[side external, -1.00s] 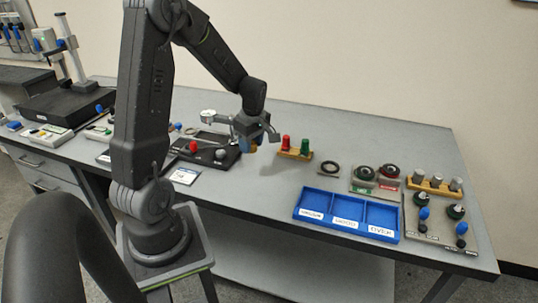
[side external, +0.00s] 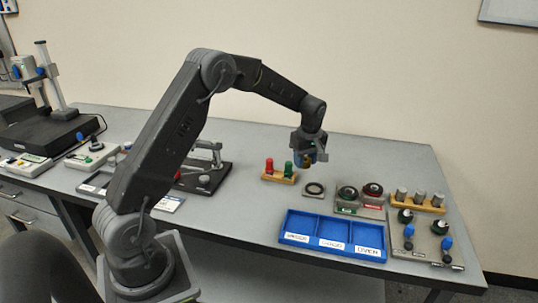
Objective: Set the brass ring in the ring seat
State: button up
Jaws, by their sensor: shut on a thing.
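My gripper (side external: 308,157) is shut on the brass ring (side external: 307,161), a small brownish-gold patch between the fingers. The fingers hide most of the ring. A blue part shows beside it at the gripper's end. The gripper hangs above the bench, just behind and above a small grey plate with a dark round ring on it, which looks like the ring seat (side external: 314,189). The ring and the seat appear apart. The exact height and alignment cannot be told from this view.
A wooden block with red and green plugs (side external: 279,172) stands just left of the seat. Two dark round gauges (side external: 360,196) stand to its right. A blue three-compartment tray (side external: 333,235) lies in front. A wooden block with grey cylinders (side external: 419,201) is farther right.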

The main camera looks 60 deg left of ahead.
aim_at(314, 189)
jog(key=shift+m, duration=0.4)
jog(key=shift+w+d+f, duration=0.45)
jog(key=shift+f, duration=0.7)
jog(key=shift+w+d+f, duration=0.4)
jog(key=shift+d+f, duration=0.1)
jog(key=shift+f, duration=0.6)
jog(key=shift+w+d+f, duration=0.45)
jog(key=shift+f, duration=0.7)
jog(key=shift+f, duration=0.55)
jog(key=o, duration=1.5)
notch_tip(314, 189, up, 7)
